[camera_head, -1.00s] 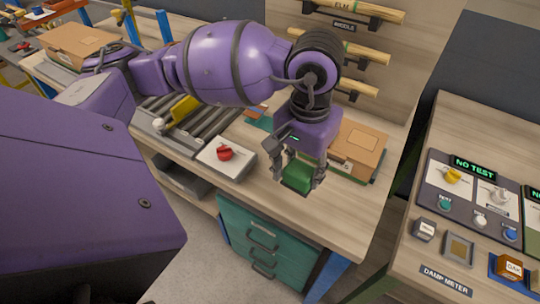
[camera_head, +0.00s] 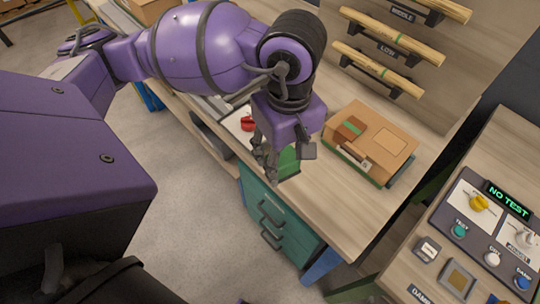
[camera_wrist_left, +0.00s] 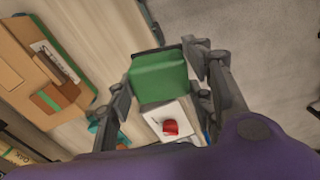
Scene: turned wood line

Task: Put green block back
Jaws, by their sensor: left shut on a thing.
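My left gripper (camera_head: 284,166) is shut on a green block (camera_head: 288,160). It holds the block over the near edge of the bench, above the green drawers. In the left wrist view the block (camera_wrist_left: 158,78) sits between the two fingers (camera_wrist_left: 160,75), its green face toward the camera. A cardboard box (camera_head: 385,142) lies on the bench to the right of the gripper, apart from the block. A brown piece with a green patch lies on the box's left part; the box also shows in the left wrist view (camera_wrist_left: 22,68). My right gripper is not in view.
A white plate with a red knob (camera_head: 248,124) is just left of the gripper. Green drawers (camera_head: 280,222) are under the bench. A rack of wooden rods (camera_head: 378,68) stands behind the box. A panel reading NO TEST (camera_head: 508,198) is at the right. Bare bench (camera_head: 345,215) lies in front of the box.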

